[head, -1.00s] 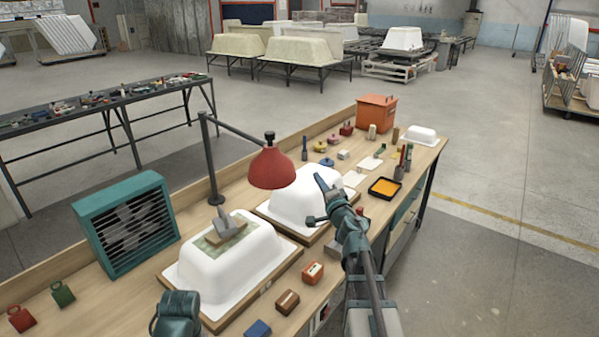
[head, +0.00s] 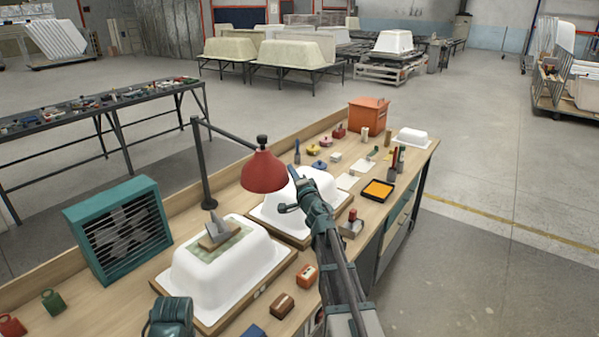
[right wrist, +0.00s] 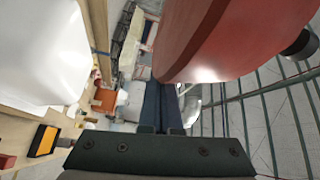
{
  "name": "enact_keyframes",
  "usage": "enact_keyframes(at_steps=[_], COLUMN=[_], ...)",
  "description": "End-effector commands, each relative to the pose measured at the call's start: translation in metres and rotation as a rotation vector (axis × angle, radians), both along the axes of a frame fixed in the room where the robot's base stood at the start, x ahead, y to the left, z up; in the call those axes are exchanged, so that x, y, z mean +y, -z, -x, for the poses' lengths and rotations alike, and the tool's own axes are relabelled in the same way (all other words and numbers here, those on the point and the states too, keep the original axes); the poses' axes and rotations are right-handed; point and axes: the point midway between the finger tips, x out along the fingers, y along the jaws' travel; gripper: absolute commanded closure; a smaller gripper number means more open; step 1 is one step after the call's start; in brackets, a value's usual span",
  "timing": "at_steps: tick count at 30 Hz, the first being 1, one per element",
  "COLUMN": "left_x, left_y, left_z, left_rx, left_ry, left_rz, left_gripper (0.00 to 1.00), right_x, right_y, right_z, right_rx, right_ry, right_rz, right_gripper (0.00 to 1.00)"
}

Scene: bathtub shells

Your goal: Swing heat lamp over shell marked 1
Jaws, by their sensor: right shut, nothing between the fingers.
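The heat lamp has a red shade (head: 264,172) on a dark arm and post (head: 200,165). The shade hangs over the left part of the far white shell (head: 265,212). The near white shell (head: 225,272) has a green patch and a grey tool on top. I cannot read a number on either shell. My right gripper (head: 293,174) is shut and empty, close by the right side of the shade; contact is unclear. In the right wrist view its fingers (right wrist: 161,103) are together, with the shade (right wrist: 235,40) large beside them and a white shell (right wrist: 45,50) at left.
A teal fan (head: 120,230) stands left of the near shell. An orange box (head: 368,115), a small white tub (head: 411,138), a yellow-orange tray (head: 378,190) and small items crowd the bench's far end. Small blocks, including an orange one (head: 306,277), lie along the front edge.

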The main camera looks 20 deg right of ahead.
Motion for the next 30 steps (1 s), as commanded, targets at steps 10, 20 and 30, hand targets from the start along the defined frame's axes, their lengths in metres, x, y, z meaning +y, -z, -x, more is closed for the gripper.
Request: enact_keyframes(at_steps=[10, 20, 30], left_x=[0.000, 0.000, 0.000], left_y=[0.001, 0.001, 0.001], left_z=[0.000, 0.000, 0.000], left_rx=[0.000, 0.000, 0.000], left_ry=[0.000, 0.000, 0.000], left_rz=[0.000, 0.000, 0.000], left_gripper=[0.53, 0.53, 0.53], right_x=[0.005, 0.027, 0.059], right_y=[0.001, 0.001, 0.001], right_z=[0.001, 0.013, 0.028], right_rx=[0.001, -0.003, -0.001], right_ry=[0.001, -0.002, -0.001], right_rz=[0.001, -0.001, 0.001], right_gripper=[1.00, 1.00, 1.00])
